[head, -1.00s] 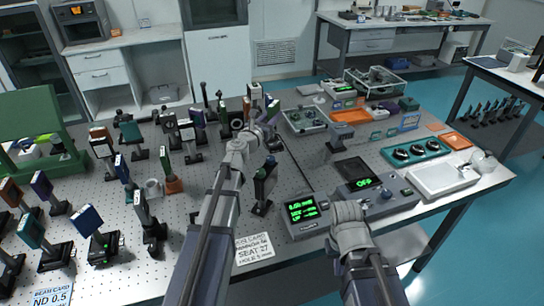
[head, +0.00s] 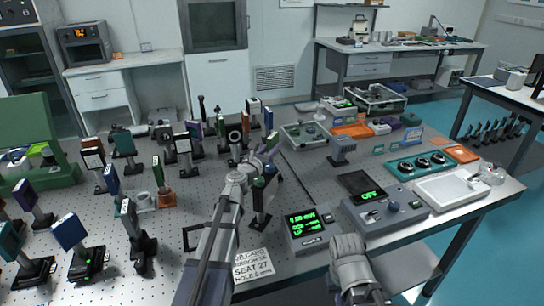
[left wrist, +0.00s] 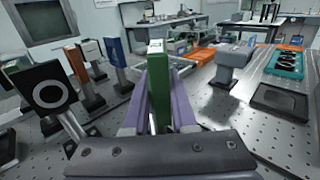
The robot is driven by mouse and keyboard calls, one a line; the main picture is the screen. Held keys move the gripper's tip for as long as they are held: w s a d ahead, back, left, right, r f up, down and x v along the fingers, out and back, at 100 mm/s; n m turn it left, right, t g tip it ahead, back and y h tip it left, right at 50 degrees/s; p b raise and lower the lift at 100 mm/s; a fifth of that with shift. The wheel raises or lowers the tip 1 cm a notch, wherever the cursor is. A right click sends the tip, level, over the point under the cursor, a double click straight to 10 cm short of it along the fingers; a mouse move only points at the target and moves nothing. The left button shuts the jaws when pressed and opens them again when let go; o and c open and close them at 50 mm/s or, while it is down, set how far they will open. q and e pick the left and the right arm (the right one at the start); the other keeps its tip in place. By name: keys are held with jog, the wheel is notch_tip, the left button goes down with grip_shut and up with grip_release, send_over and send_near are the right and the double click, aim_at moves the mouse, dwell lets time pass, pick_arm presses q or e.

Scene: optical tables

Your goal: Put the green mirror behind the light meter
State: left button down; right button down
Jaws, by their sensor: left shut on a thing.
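The green mirror (left wrist: 158,85) stands upright between the purple fingers of my left gripper (left wrist: 158,112) in the left wrist view. The gripper is shut on it. In the head view my left gripper (head: 266,156) holds the green mirror (head: 272,140) above the perforated table, behind a dark post-mounted plate. A box with green mW digits (head: 308,226) looks like the light meter; it sits right of and nearer than the gripper. The mirror's lower part is hidden. My right arm shows at the lower right, but its fingers do not.
A control box reading OFF (head: 385,210) stands right of the meter. A grey head on a post (head: 341,150) stands behind it. Several post-mounted optics crowd the left. A SEAT 27 card (head: 252,267) lies at the front edge. Bare table (head: 305,165) shows right of the gripper.

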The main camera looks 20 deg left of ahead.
pick_arm(q)
jog(key=shift+f, duration=0.65)
pick_arm(e)
jog(key=shift+f, duration=0.7)
pick_arm(q)
jog(key=shift+f+b, duration=0.2)
jog(key=shift+b, duration=0.25)
jog(key=c, duration=0.7)
grip_release()
pick_arm(e)
jog(key=shift+f, duration=0.1)
pick_arm(q)
jog(key=shift+r, duration=0.15)
jog(key=shift+s, duration=0.3)
jog(key=s, duration=0.3)
jog(key=s+a, duration=0.1)
jog(key=s, duration=0.3)
jog(key=s+a, duration=0.1)
jog(key=s, duration=0.3)
jog(key=shift+s+a, duration=0.15)
